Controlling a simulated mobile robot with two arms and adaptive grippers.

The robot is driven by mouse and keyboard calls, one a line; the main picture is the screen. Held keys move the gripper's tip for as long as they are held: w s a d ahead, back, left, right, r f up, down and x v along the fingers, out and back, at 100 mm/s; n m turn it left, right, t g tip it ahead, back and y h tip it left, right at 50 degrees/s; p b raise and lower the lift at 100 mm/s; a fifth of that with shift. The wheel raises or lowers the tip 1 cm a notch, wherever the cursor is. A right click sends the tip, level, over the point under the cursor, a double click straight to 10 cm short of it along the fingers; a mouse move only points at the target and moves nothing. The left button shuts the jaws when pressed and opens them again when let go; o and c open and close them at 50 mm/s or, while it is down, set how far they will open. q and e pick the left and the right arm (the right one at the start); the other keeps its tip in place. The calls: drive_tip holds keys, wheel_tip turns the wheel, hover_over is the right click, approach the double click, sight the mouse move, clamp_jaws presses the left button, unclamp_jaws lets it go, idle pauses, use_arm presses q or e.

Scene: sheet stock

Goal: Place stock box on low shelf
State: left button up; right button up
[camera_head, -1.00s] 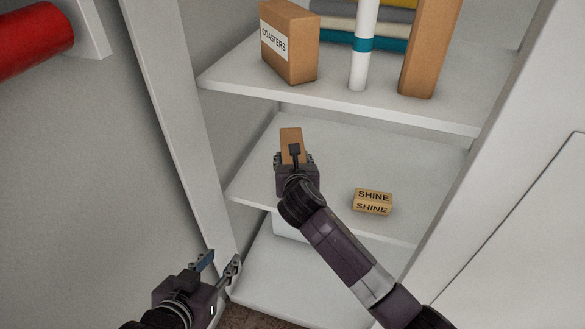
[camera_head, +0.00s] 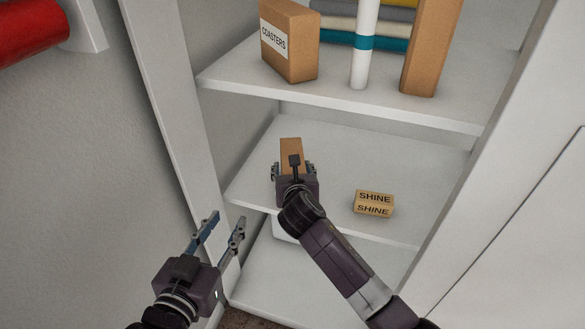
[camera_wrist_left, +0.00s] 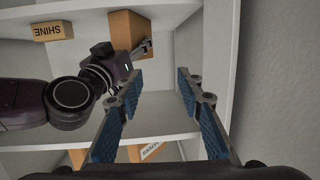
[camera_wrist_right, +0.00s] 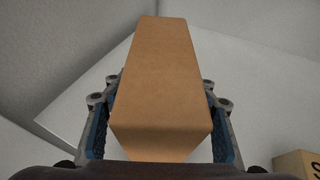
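The brown stock box (camera_head: 291,150) appears to stand on the low shelf (camera_head: 343,158), left of a small SHINE box (camera_head: 374,203). My right gripper (camera_head: 293,170) is around the box. Its fingers sit at both sides of the box in the right wrist view (camera_wrist_right: 162,115) and look spread slightly wider than it. Contact of the box's base with the shelf is hidden. My left gripper (camera_head: 226,225) is open and empty, in front of the shelf's left edge. The box and right gripper also show in the left wrist view (camera_wrist_left: 127,30).
The upper shelf (camera_head: 340,102) holds a COASTERS box (camera_head: 290,42), a white tube (camera_head: 365,45) and a tall brown box (camera_head: 430,50). A white side panel (camera_head: 165,110) bounds the left. The low shelf is clear behind and right of the SHINE box.

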use_arm(q)
drive_tip(key=shift+r, duration=0.1)
use_arm(e)
drive_tip(key=shift+o, duration=0.4)
drive_tip(key=shift+s+r, duration=0.1)
